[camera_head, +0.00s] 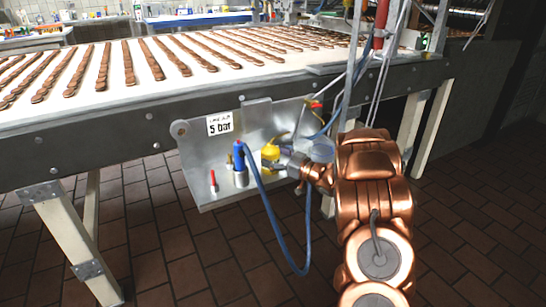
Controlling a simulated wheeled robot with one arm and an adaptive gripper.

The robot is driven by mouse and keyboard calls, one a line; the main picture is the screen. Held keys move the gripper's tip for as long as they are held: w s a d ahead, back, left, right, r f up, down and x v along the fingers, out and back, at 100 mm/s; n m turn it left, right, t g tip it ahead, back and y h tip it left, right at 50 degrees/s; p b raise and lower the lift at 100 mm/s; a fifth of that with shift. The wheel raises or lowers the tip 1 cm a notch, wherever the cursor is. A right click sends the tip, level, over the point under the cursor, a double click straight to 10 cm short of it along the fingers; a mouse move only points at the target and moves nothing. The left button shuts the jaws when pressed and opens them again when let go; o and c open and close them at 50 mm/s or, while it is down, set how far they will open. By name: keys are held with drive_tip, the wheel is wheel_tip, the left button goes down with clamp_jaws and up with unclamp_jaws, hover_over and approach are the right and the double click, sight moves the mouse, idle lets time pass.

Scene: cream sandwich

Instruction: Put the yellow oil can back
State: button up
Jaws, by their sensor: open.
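The yellow oil can (270,153) stands upright on the metal shelf (205,190) that hangs on the side of the conveyor. Its thin spout points up and to the right. My gripper (281,160) is at the right side of the can, with its fingers very close to the can's body or around it. The jaws are open. Whether they touch the can I cannot tell, as the fingers are small and partly overlap it.
A blue-handled tool in a metal holder (241,178) stands just left of the can, with a blue hose (272,226) looping below. A small red-tipped item (213,181) stands further left. The conveyor (120,95) carries rows of brown biscuits above. The tiled floor (160,255) in front is clear.

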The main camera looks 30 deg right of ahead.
drive_tip(key=p+v, duration=0.1)
drive_tip(key=v, duration=1)
drive_tip(key=shift+s+d, duration=0.1)
